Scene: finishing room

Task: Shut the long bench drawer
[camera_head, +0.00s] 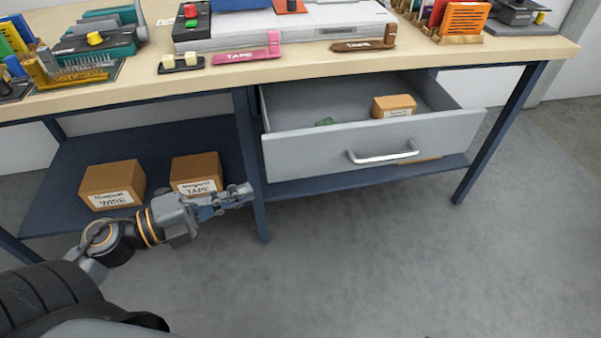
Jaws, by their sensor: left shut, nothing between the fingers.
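The long bench drawer (310,153) is a grey drawer under the right half of the bench, and it stands pulled out. Its bar handle (384,153) is on the front panel, right of the middle. My left gripper (246,193) is shut and empty. In the picture it is left of the drawer front and lower, overlapping the blue bench leg, apart from the handle. My right gripper is not in view.
The bench top (140,84) holds tape dispensers, tool racks and a white case. On the blue lower shelf (75,160) stand a box marked WIRE (112,185) and a box marked TAPE (196,173). A blue leg (252,150) stands left of the drawer. The grey floor (400,260) in front is clear.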

